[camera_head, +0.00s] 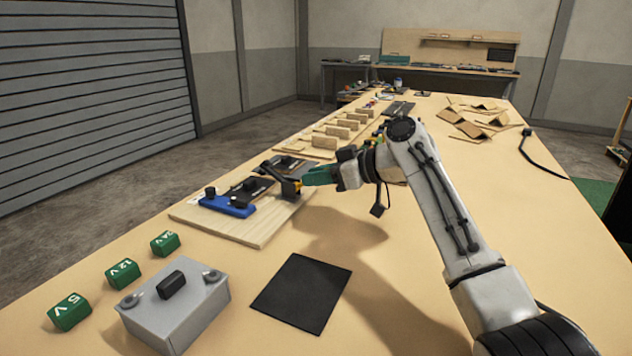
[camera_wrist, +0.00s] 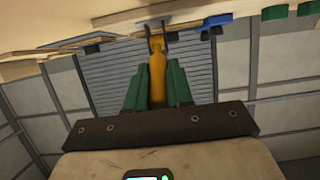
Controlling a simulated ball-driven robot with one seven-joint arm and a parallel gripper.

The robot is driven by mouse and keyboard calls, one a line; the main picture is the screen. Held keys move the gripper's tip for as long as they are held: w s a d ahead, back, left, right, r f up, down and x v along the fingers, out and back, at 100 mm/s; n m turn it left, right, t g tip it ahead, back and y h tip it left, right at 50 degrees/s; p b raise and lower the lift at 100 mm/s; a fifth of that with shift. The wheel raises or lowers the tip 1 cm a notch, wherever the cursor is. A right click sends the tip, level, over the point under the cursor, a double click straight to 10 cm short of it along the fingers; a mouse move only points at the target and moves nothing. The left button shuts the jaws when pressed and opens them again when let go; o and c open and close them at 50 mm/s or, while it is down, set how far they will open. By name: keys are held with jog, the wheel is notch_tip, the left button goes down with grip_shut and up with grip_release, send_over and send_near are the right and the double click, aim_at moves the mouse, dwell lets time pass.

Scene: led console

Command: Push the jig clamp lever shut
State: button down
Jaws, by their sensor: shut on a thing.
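The jig (camera_head: 255,232) is a wooden board on the bench, bearing dark plates and a blue block (camera_head: 228,206) with black knobs. The clamp lever (camera_head: 281,178) has a black arm and a yellow-orange handle that points toward my gripper (camera_head: 308,178). In the wrist view the orange handle (camera_wrist: 157,72) lies between the two green fingers of my gripper (camera_wrist: 155,88), and its black fork shows beyond. My gripper is shut on the handle, above the right side of the board. The fingers partly hide the handle in the head view.
A grey box (camera_head: 178,308) with a black handle, green voltage blocks (camera_head: 123,273) and a black mat (camera_head: 302,292) lie nearer. Wooden pieces (camera_head: 335,131) stand behind the jig. Cardboard pieces (camera_head: 480,122) lie at the back right. The bench between mat and jig is clear.

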jog(key=shift+r, duration=0.3)
jog(key=c, duration=1.3)
grip_release()
jog(key=shift+a, duration=0.1)
jog(key=o, duration=0.3)
jog(key=shift+f, duration=0.2)
jog(key=p+v, duration=0.4)
jog(key=v, duration=0.6)
jog(key=shift+d, duration=0.4)
jog(key=shift+s+r, duration=0.1)
jog(key=shift+r, duration=0.1)
